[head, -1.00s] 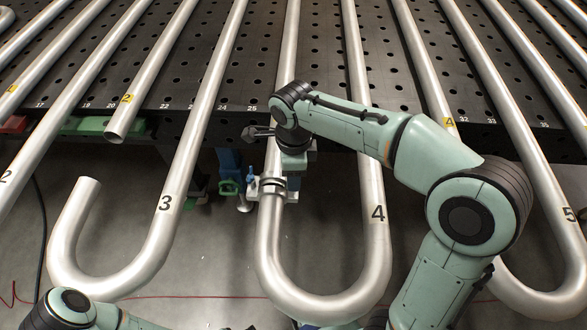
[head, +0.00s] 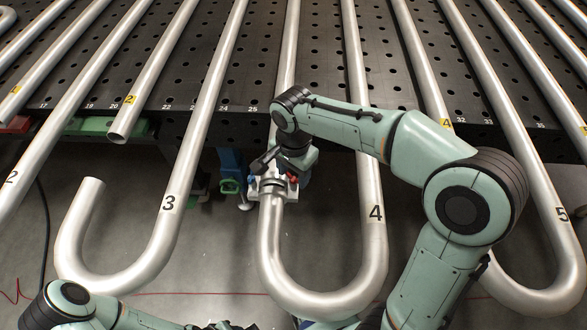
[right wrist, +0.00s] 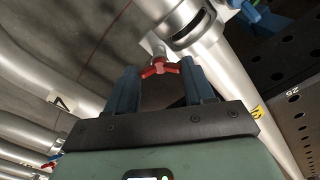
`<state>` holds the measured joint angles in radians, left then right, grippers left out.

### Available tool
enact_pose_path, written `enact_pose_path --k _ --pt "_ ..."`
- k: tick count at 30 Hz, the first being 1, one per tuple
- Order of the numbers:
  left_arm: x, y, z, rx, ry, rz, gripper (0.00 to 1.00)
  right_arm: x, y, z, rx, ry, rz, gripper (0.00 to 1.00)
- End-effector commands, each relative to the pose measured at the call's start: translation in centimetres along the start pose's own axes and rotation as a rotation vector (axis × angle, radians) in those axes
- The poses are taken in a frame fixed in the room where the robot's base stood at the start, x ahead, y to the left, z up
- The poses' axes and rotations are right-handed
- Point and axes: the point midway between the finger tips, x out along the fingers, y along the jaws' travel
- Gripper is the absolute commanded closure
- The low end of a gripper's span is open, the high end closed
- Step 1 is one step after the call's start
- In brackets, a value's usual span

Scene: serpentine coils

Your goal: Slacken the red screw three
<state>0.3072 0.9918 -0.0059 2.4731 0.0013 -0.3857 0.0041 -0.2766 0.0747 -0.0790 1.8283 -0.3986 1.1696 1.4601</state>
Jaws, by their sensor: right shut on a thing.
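The red wing screw (right wrist: 160,68) sits on a short stem at the metal clamp (right wrist: 188,34) in the right wrist view. My right gripper (right wrist: 161,71) has its blue fingers on either side of the screw and is shut on it. In the head view the clamp (head: 268,190) is on the left leg of the tube marked 4, just in front of the table edge. My right gripper (head: 279,170) is directly over it, and the arm hides part of it. I see no number on the screw. My left arm shows at the bottom left; its gripper is out of frame.
The black perforated table (head: 320,60) carries several long silver tubes. The U-bend of tube 3 (head: 120,275) lies to the left and that of tube 4 (head: 320,298) below the clamp. A blue clamp with a green handle (head: 231,186) hangs under the table edge.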

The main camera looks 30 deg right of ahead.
Motion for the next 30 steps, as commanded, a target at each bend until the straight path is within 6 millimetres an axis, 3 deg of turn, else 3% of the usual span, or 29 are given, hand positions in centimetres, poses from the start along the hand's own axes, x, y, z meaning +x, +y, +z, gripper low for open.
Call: enact_pose_path --k 30 --pt "-1.9 0.9 -0.5 0.004 0.01 0.003 0.57 0.4 0.2 0.1 -0.968 -0.008 0.009 0.77"
